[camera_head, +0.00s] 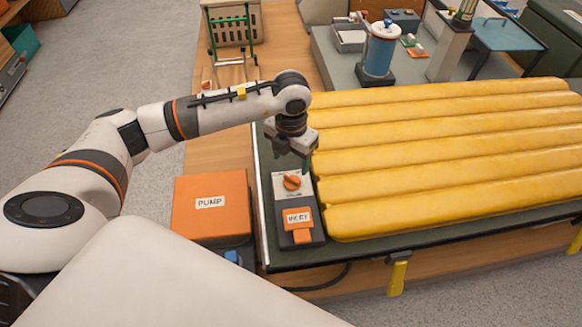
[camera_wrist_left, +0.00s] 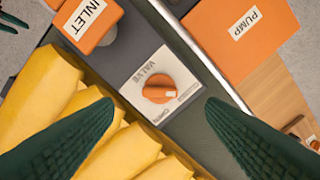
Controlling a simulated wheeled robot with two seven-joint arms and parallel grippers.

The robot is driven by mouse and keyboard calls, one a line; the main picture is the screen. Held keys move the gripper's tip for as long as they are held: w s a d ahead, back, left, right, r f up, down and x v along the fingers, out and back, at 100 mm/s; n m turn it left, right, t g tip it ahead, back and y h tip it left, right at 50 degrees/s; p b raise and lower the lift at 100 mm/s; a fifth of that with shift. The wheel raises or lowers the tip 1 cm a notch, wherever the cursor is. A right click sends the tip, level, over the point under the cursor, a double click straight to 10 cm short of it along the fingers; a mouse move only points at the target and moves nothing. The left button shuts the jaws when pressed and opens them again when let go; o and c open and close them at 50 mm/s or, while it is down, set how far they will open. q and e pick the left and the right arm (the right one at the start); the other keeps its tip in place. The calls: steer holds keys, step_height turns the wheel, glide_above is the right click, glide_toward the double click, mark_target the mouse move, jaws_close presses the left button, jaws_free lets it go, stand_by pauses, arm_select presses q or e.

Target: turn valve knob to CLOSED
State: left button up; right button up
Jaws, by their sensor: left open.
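The orange round valve knob (camera_head: 292,182) sits on a white plate on the dark panel (camera_head: 283,217) beside the yellow mattress. In the left wrist view the knob (camera_wrist_left: 159,89) shows with a small white mark on its lower right side, and the plate (camera_wrist_left: 140,75) reads VALVE. The smaller print on the plate is too small to read surely. My left gripper (camera_head: 290,160) is above and just behind the knob, apart from it. Its two green fingers (camera_wrist_left: 160,125) are spread wide with nothing between them. My right gripper is not in view.
The orange INLET piece (camera_head: 298,220) is on the same panel in front of the knob. An orange PUMP box (camera_head: 211,207) stands to the left. The ribbed yellow mattress (camera_head: 440,150) lies close on the right. A blue and white canister (camera_head: 380,50) stands farther back.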

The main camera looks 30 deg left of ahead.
arm_select(q)
steer(key=shift+r, duration=2.2)
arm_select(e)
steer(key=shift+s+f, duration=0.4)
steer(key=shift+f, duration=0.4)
